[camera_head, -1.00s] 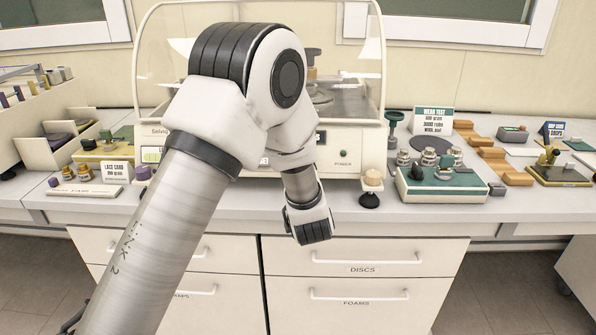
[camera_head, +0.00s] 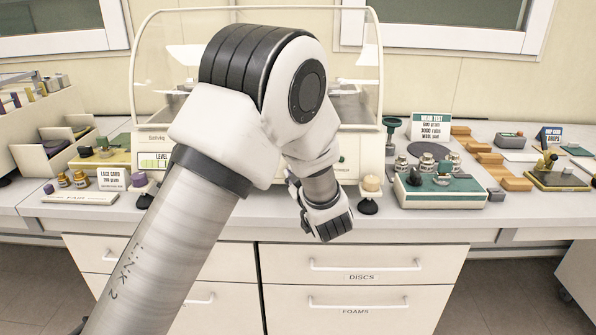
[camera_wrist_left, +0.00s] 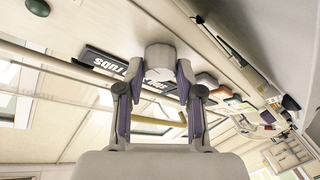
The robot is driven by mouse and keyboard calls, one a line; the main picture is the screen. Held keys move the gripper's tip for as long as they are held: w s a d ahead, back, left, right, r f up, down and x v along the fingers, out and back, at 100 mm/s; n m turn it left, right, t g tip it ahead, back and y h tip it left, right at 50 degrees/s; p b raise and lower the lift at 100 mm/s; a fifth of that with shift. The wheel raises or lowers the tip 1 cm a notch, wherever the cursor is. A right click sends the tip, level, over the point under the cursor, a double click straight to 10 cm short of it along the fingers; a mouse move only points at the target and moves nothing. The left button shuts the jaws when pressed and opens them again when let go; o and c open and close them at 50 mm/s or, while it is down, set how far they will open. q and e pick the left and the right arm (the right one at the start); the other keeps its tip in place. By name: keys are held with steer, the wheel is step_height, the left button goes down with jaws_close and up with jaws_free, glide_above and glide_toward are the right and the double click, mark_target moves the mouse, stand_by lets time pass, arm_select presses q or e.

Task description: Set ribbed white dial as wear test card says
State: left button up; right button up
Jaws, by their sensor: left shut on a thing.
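The white dial (camera_wrist_left: 160,58) shows in the left wrist view on the pale machine front, beside a dark display (camera_wrist_left: 128,70) whose lettering includes "rubs". My left gripper (camera_wrist_left: 160,78) is shut on the dial, one finger on each side. In the head view, my left arm hides the dial and the gripper's fingers. The wear test card (camera_head: 431,127) stands at the right of the machine; it appears to read 600 gram, 3000 rubs, wool pad. My right gripper is not in view.
The clear-hooded machine (camera_head: 150,140) stands behind my arm. A cream-topped black knob (camera_head: 370,192) is just right of my wrist. A green-topped box (camera_head: 440,188) with metal weights is further right. A lace card (camera_head: 112,178) and small bottles stand left.

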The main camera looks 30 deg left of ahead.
arm_select(q)
steer(key=o, duration=1.1)
steer(key=shift+o, duration=0.2)
step_height(320, 180, up, 10)
